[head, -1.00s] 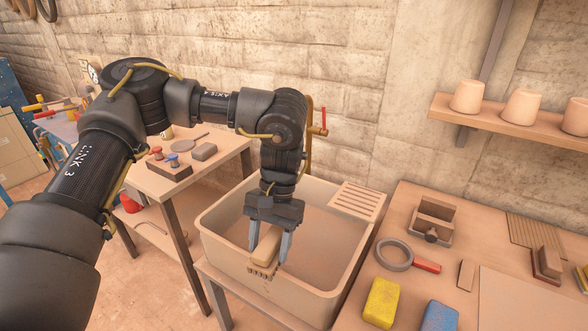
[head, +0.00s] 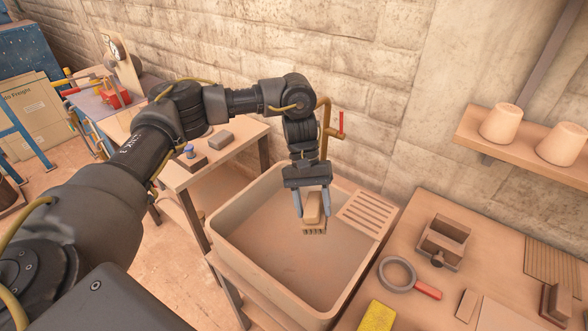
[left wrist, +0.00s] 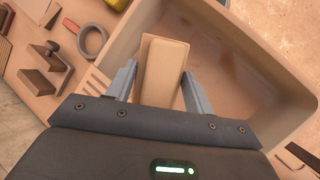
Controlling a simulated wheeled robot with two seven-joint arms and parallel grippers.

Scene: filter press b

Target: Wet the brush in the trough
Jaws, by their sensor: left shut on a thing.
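My left gripper (head: 312,203) is shut on a brush (head: 314,207) with a tan block body and a short row of bristles pointing down. The brush is over the inside of the beige trough (head: 232,216), toward its right side near the slatted drainboard. I cannot tell whether the bristles touch the trough's bottom or any water. In the left wrist view the brush's tan back (left wrist: 164,70) lies between the two fingers, with the trough wall (left wrist: 262,58) around it. My right gripper is out of view.
A tap with a red handle (head: 341,122) stands behind the trough. The right-hand table holds a magnifier-like ring with a red handle (head: 398,273), a wooden box (head: 444,240) and a yellow sponge (head: 378,317). A side table with small blocks (head: 222,139) stands left of the trough.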

